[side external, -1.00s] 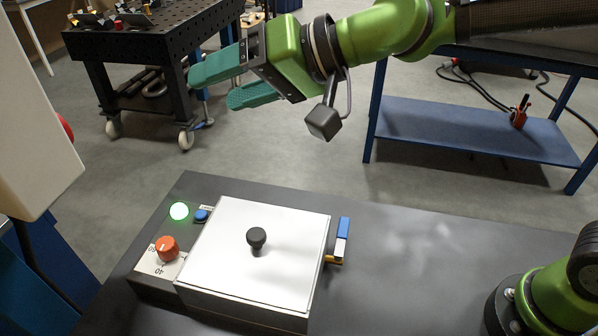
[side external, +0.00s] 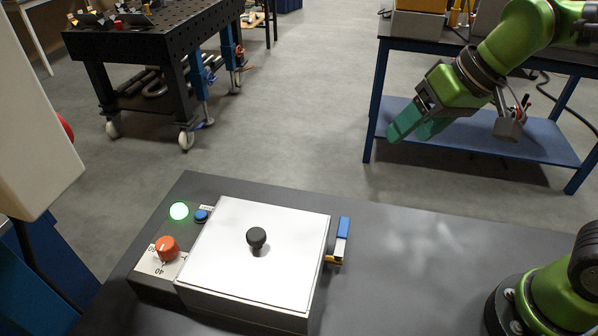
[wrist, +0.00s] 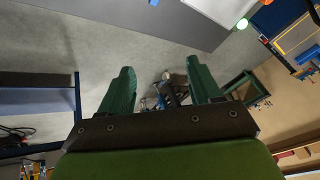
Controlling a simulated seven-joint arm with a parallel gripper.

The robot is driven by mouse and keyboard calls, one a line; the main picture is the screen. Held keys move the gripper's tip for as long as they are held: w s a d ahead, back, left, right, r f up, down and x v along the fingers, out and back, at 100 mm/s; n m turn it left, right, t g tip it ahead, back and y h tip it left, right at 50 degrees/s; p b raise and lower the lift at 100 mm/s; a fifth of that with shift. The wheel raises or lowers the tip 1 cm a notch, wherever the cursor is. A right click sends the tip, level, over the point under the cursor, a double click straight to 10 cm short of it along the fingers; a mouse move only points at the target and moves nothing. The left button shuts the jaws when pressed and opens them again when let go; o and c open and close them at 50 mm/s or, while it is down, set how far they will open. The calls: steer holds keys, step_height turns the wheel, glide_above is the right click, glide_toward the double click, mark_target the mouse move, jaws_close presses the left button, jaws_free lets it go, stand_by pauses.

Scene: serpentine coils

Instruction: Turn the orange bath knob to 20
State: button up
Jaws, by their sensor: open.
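The orange bath knob (side external: 166,248) sits on a white scale plate (side external: 160,264) at the left end of the dark bench top. The number 40 is readable on the plate; the knob's exact setting is too small to tell. My gripper (side external: 411,132) is up and far to the right of the knob, beyond the back edge of the bench, tilted down and left. In the wrist view its two green fingers (wrist: 160,88) stand apart with nothing between them. The knob does not show clearly in the wrist view.
A white lidded box with a black lid knob (side external: 257,238) stands right of the orange knob. A lit green lamp (side external: 179,211) and a blue button (side external: 201,215) are behind the knob. A blue-and-white latch (side external: 342,240) is on the box's right.

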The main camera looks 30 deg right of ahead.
steer(key=w+a+r+n+g, duration=0.1)
steer(key=w+a+n, duration=0.1)
steer(key=w+a, duration=0.45)
steer(key=h, duration=0.2)
glide_above(165, 244)
steer(key=s, duration=0.7)
step_height(165, 244, down, 4)
steer(key=x, duration=1.1)
steer(key=d+x, duration=0.1)
steer(key=x, duration=0.5)
steer(key=shift+w+d+r, duration=0.1)
steer(key=shift+w, duration=0.15)
steer(key=c, duration=1)
